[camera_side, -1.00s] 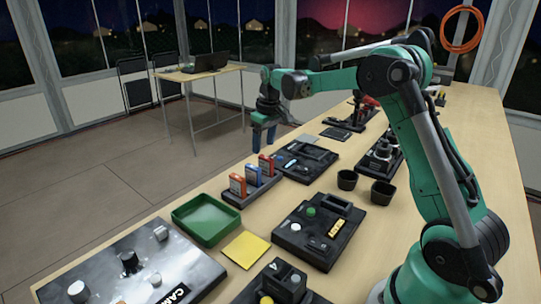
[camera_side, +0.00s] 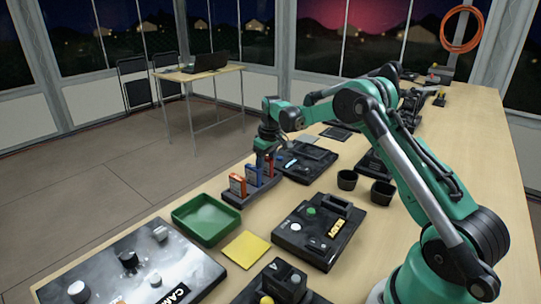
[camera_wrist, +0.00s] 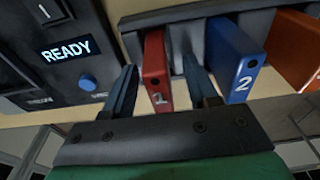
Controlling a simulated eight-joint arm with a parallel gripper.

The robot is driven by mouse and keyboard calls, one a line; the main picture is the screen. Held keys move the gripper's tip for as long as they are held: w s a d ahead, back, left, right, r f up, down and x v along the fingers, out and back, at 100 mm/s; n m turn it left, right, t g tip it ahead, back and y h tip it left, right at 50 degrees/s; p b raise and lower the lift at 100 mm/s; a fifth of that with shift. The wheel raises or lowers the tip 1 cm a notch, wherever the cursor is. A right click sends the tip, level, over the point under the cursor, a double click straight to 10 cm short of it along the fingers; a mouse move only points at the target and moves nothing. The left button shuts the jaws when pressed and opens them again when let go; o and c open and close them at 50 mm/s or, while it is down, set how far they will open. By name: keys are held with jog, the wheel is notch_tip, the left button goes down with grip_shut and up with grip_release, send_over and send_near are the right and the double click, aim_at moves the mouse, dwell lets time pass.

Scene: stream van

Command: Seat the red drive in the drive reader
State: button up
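The red drive (camera_wrist: 154,75), marked 1, stands upright in the rack (camera_wrist: 190,14); in the side view the red drive (camera_side: 268,166) is at the rack's far end, partly hidden by my gripper (camera_side: 268,150). In the wrist view my gripper (camera_wrist: 160,72) is open, one finger on each side of the red drive, with gaps showing. A dark unit (camera_wrist: 60,75) with a READY display and a blue button lies left of the rack; it is beside the rack in the side view (camera_side: 306,160). Whether it is the drive reader, I cannot tell for sure.
A blue drive (camera_wrist: 235,58), marked 2, and an orange drive (camera_wrist: 296,45) stand close beside the red one. A second dark unit (camera_side: 305,237) with a yellow label and green button is nearer. A green tray (camera_side: 206,221) and yellow pad (camera_side: 245,247) lie in front.

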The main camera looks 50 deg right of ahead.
grip_shut()
